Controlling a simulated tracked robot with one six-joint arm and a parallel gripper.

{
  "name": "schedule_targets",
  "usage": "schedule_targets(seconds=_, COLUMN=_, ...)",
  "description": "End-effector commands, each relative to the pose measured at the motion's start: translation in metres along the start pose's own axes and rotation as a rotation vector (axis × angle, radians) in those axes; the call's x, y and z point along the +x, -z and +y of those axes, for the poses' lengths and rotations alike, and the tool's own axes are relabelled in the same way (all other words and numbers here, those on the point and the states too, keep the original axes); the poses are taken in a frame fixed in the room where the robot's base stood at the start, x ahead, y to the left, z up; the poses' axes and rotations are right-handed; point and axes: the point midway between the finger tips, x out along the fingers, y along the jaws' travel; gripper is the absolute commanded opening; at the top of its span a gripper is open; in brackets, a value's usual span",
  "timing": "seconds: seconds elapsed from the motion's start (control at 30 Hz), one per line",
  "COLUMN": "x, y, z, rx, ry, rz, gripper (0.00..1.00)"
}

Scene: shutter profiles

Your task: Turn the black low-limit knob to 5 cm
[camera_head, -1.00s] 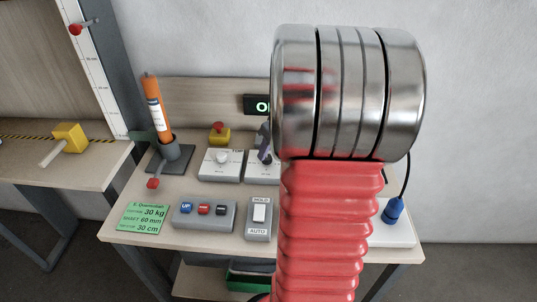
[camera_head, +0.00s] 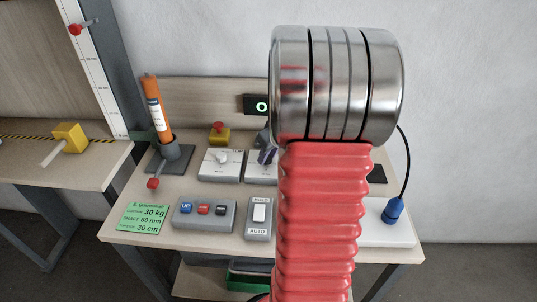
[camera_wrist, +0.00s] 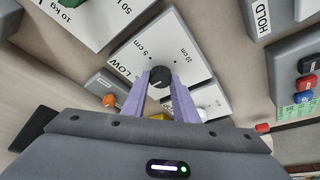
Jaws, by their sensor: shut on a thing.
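The black low-limit knob (camera_wrist: 158,77) sits on a white-topped box (camera_wrist: 183,54) marked LOW, 5 cm and 10 cm in the wrist view. My gripper (camera_wrist: 161,84) has its two purple fingers on either side of the knob and is shut on it. The knob's exact pointer direction is too small to tell.
The TOP box (camera_head: 221,165) with a white knob stands just left of the LOW box. In front are the button box (camera_head: 204,216) and the HOLD/AUTO switch (camera_head: 259,215). A red stop button (camera_head: 219,132) and an orange cylinder (camera_head: 155,106) stand behind and left.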

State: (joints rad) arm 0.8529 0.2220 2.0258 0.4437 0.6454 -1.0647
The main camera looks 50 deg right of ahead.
Motion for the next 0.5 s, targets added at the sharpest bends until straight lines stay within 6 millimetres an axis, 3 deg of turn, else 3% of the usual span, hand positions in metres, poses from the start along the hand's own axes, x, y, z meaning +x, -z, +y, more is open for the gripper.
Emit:
schedule_targets(seconds=0.23, x=-0.0002, y=0.0002, z=-0.0002, rx=0.000, ry=0.000, rz=0.000, gripper=0.04)
schedule_targets(seconds=0.5, x=-0.0003, y=0.0004, z=0.0002, rx=0.010, ry=-0.006, rz=0.001, gripper=0.04)
